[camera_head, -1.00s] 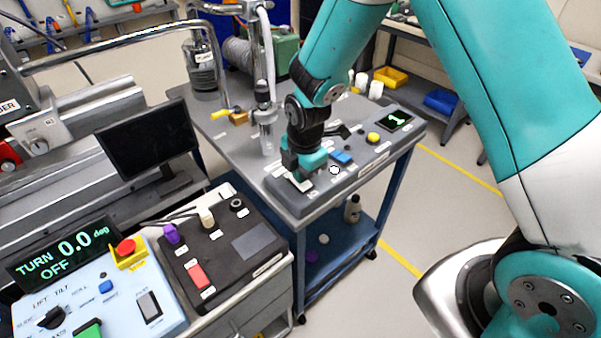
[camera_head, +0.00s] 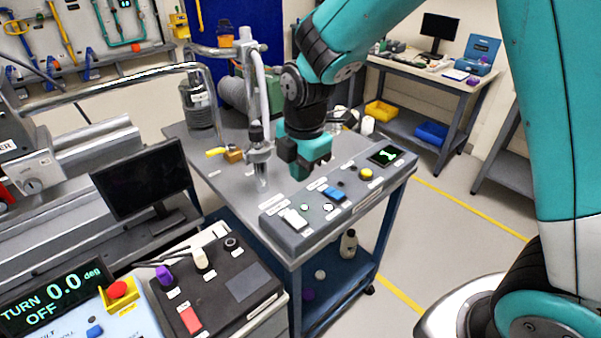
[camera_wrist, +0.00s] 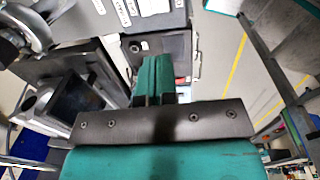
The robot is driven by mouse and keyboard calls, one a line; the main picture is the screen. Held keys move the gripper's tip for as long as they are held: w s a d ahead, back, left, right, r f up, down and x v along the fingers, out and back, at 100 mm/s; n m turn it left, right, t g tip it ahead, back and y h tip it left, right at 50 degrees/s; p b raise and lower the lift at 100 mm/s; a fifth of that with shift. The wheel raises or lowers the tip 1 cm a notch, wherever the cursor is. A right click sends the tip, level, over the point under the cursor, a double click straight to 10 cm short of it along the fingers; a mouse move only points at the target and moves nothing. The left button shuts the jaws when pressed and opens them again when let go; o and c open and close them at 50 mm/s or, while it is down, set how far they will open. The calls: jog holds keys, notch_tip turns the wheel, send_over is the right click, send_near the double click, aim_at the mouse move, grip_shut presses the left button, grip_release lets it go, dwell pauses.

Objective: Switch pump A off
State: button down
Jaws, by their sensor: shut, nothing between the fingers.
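A grey control box (camera_head: 350,195) stands on the front edge of the cart. It carries a white switch (camera_head: 293,219) at its left end, a blue switch (camera_head: 335,194) near the middle, a pale round lamp (camera_head: 328,208) and a yellow button (camera_head: 366,173). Its labels are too small to read, so I cannot tell which switch is pump A. My gripper (camera_head: 299,176) is shut and empty, pointing down above and behind the box's left half, apart from the switches. In the wrist view its teal fingers (camera_wrist: 152,78) are together.
Behind my gripper, a glass and metal fitting (camera_head: 260,160) rises from the cart top (camera_head: 225,170). A black box (camera_head: 225,285) with a red switch and a monitor (camera_head: 142,176) stand to the left. Floor is open right of the cart.

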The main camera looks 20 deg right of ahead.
jog(key=s+a+r+m+y, duration=0.1)
jog(key=s+r+m, duration=0.2)
jog(key=s+m, duration=0.2)
jog(key=s+a+r+m+y, duration=0.1)
jog(key=s+r+m, duration=0.3)
jog(key=s, duration=0.5)
jog(key=s+a+r+m+g+y, duration=0.1)
jog(key=s+r+m, duration=0.3)
jog(key=s+m, duration=0.2)
jog(key=shift+s+a+r+y, duration=0.15)
jog(key=shift+s+a+y, duration=0.2)
jog(key=shift+s, duration=0.45)
